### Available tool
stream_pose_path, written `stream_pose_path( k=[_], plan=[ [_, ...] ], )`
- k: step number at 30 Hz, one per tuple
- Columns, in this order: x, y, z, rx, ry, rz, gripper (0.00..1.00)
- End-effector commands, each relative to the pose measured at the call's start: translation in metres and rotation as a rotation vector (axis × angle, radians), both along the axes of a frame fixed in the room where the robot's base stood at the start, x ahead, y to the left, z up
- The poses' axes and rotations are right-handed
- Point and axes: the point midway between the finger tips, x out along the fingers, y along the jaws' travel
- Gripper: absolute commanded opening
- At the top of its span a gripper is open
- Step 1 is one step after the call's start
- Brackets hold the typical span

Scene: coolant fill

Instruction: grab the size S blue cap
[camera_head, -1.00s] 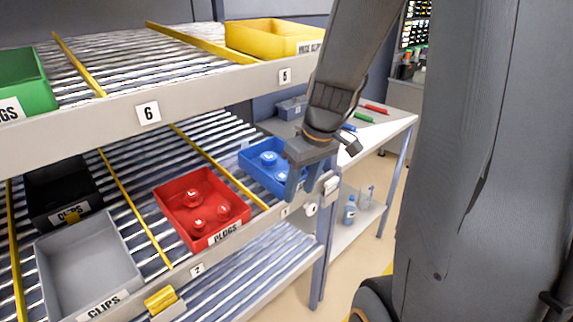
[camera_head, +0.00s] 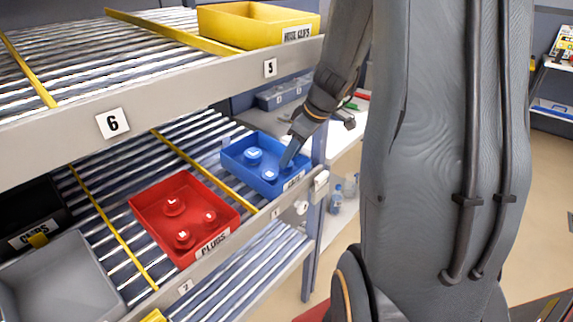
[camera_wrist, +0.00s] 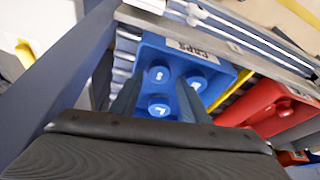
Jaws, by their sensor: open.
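The blue bin labelled CAPS (camera_head: 236,165) sits on the middle shelf and holds three blue caps. The size S blue cap (camera_wrist: 158,73) shows in the wrist view near the label side of the bin. The M cap (camera_wrist: 197,83) is to its right, and the L cap (camera_wrist: 159,108) is nearer my wrist. In the head view the L cap (camera_head: 253,155) and the M cap (camera_head: 269,175) show, while my fingers largely hide the S cap. My gripper (camera_head: 288,162) is open and points down into the bin. In the wrist view its fingers (camera_wrist: 158,92) stand apart and empty, either side of the caps.
A red PLUGS bin (camera_head: 147,203) stands left of the blue bin, past a yellow divider (camera_head: 205,171). The upper shelf, with its edge marked 6 (camera_head: 60,119), overhangs. A shelf post (camera_head: 312,215) stands close right of the blue bin. A grey bin (camera_head: 40,258) is far left.

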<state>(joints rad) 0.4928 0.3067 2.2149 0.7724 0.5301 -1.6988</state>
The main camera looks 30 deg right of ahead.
Motion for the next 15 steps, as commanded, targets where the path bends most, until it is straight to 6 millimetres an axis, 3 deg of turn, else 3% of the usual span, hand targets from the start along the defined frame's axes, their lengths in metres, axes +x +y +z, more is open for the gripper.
stream_pose_path(
  k=[6, 15],
  plan=[
    [0.008, 0.003, -0.023, 0.002, 0.002, -0.001, 0.42],
    [0.01, 0.004, -0.03, -0.001, 0.001, -0.002, 0.42]
  ],
)
